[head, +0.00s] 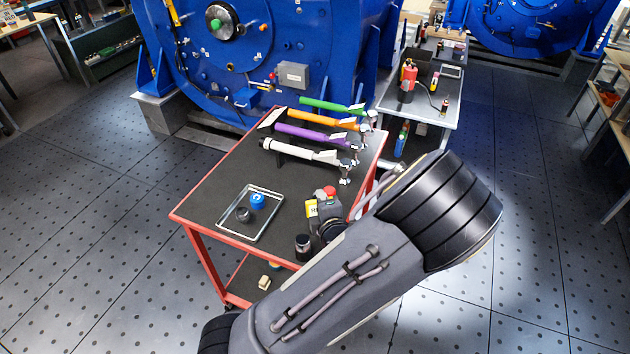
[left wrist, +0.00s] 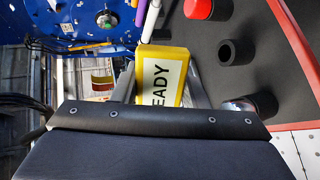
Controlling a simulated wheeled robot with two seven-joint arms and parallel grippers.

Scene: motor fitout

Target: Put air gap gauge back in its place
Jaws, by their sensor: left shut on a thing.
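My left gripper (head: 322,207) is low over the right front part of the red-edged cart (head: 215,184). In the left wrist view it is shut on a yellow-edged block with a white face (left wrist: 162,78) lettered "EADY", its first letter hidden. The yellow of this block (head: 311,208) also shows in the head view beside the gripper. I cannot tell for certain that it is the air gap gauge. Four long tools, green, orange, purple (head: 308,136) and white (head: 300,151), lie side by side at the cart's back. My right gripper is not in view.
A metal tray (head: 222,225) holds a blue round part (head: 257,200) and a dark ring (head: 243,214). A dark jar (head: 303,245) stands near the front edge. A red cap (left wrist: 198,8) is close to the block. The blue motor (head: 270,60) stands behind the cart.

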